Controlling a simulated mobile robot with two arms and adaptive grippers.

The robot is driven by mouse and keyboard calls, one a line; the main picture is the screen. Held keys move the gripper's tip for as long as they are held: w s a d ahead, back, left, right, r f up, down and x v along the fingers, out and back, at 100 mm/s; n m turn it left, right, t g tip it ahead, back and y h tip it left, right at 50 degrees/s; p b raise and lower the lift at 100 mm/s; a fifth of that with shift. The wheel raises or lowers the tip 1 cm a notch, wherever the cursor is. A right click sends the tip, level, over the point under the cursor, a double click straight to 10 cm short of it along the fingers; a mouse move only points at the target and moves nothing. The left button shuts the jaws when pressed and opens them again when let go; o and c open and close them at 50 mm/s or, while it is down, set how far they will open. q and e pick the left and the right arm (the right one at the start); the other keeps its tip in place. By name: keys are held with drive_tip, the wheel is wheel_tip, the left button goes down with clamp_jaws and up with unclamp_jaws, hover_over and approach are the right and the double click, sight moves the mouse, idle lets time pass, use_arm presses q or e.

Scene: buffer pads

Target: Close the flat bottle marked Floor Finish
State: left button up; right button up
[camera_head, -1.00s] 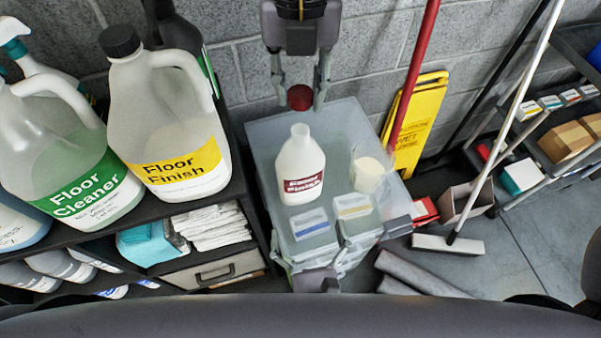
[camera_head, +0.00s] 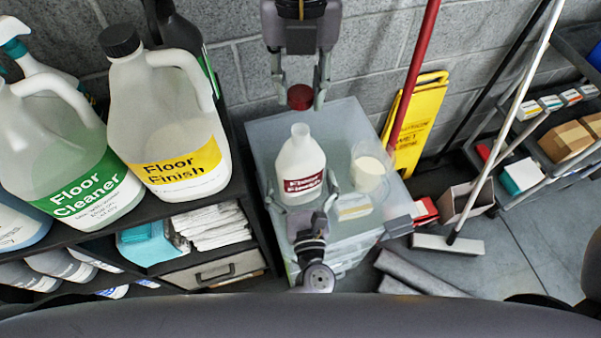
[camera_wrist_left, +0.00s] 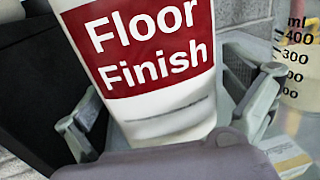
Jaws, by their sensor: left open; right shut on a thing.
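The white flat bottle (camera_head: 300,162) with a dark red Floor Finish label stands upright and uncapped on a translucent plastic storage box. My right gripper (camera_head: 300,97) hangs from the top of the head view, shut on a dark red cap (camera_head: 301,97) above and behind the bottle's open mouth. My left gripper (camera_head: 302,190) is at the front of the bottle, open, with a finger on each side of its lower body. In the left wrist view the bottle's label (camera_wrist_left: 145,45) fills the middle, between the open fingers. I cannot tell whether the fingers touch it.
A clear measuring beaker (camera_head: 370,168) stands right of the bottle, close to my left gripper. A small labelled packet (camera_head: 354,207) lies in front of it. A large Floor Finish jug (camera_head: 165,120) and a Floor Cleaner jug (camera_head: 62,160) stand on the left shelf. A red pole (camera_head: 413,70) leans behind right.

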sight(300, 130)
use_arm(q)
drive_tip(key=shift+c, duration=0.4)
drive_tip(key=c, duration=1.6)
use_arm(e)
drive_tip(key=shift+f, duration=2.5)
